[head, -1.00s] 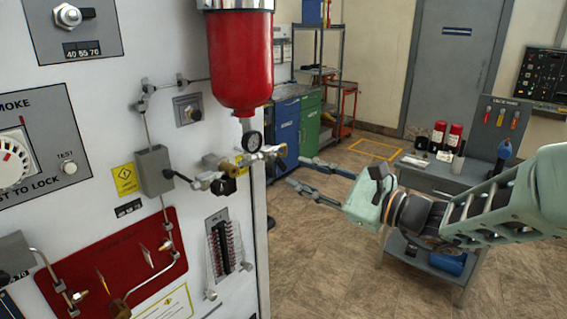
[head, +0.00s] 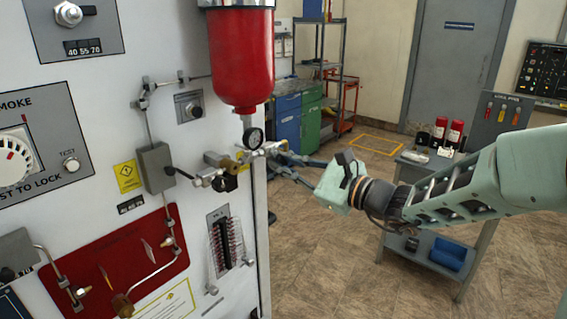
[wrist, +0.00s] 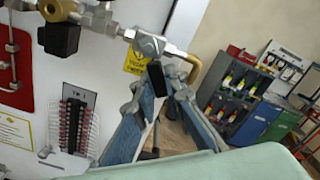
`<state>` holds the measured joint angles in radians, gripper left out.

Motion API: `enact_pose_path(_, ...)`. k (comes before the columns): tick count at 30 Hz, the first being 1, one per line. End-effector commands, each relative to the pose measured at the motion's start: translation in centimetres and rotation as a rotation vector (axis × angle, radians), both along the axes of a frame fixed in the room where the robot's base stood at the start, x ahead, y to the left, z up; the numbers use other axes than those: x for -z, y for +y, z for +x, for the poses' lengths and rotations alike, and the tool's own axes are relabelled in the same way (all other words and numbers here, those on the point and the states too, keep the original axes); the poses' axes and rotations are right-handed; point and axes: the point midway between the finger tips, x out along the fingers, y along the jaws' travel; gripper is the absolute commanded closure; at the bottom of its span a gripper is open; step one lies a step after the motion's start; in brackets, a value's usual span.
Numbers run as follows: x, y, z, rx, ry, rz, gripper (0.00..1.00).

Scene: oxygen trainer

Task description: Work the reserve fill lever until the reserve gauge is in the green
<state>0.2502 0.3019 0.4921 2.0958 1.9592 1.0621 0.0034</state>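A red reserve cylinder (head: 243,60) hangs on the white panel, with a small round gauge (head: 253,138) under it. The needle and any green band are too small to read. Below the gauge is a brass and steel valve fitting (head: 225,170), also in the wrist view (wrist: 62,12). I cannot tell for sure which part is the fill lever; a short black handle (head: 180,172) juts from a grey box.
The panel's right edge (head: 263,230) is close to my fingers. A grey cart (head: 470,230) with red and black bottles stands beneath my arm. Blue and green cabinets (head: 300,120) are behind. The floor (head: 330,250) between panel and cart is clear.

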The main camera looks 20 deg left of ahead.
Motion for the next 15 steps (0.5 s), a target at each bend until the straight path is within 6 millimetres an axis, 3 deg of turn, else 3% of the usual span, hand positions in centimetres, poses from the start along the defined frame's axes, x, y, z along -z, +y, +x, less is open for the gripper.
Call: enact_pose_path(15, 0.10, 0.12, -0.31, -0.001, 0.077, 0.031, 1.00)
